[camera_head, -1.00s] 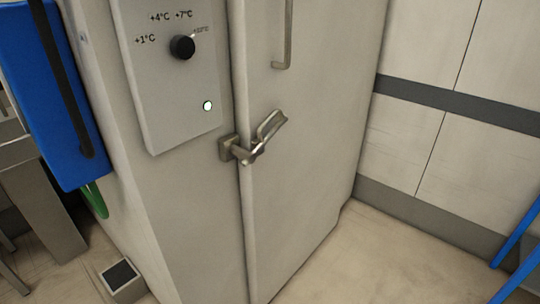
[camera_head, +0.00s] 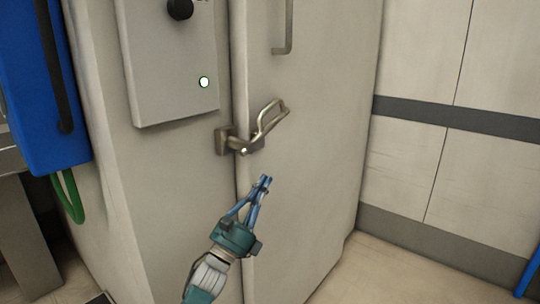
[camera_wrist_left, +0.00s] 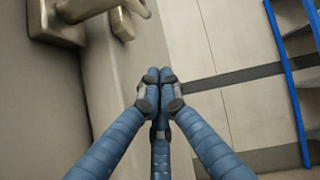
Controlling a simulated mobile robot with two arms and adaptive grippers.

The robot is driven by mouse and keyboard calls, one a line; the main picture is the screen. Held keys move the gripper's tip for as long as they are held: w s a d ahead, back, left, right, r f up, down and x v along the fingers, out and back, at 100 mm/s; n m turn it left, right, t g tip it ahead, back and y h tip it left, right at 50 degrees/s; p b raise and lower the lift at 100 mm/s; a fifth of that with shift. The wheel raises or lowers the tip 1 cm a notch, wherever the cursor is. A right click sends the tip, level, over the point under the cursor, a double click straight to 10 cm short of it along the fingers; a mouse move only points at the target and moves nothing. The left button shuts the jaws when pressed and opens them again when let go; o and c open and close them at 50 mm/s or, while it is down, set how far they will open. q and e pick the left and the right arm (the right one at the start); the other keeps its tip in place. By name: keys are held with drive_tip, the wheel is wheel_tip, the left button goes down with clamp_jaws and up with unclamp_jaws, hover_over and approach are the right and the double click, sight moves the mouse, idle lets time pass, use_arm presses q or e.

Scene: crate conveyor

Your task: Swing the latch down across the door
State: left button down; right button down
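The latch (camera_head: 264,128) is a metal lever on a bracket at the edge of the cabinet door (camera_head: 315,140). Its arm slants up and to the right over the door. In the left wrist view the latch's metal parts (camera_wrist_left: 62,22) show at the top left, partly cut off. My left gripper (camera_head: 265,181) is just below the latch in the head view, in front of the door, apart from the latch. Its blue fingers meet at the tips with nothing between them, as the left wrist view (camera_wrist_left: 159,77) also shows. My right gripper is not in view.
A vertical door handle (camera_head: 289,28) is above the latch. A control panel (camera_head: 172,70) with a black knob and a lit lamp is on the left. A blue object (camera_head: 40,90) hangs at the far left. Panelled wall and open floor (camera_head: 385,275) lie to the right.

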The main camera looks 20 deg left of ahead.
use_arm(q)
drive_tip(key=shift+s+r+m+h, duration=0.2)
drive_tip(key=shift+r+m+h, duration=0.1)
drive_tip(key=shift+r+m, duration=0.25)
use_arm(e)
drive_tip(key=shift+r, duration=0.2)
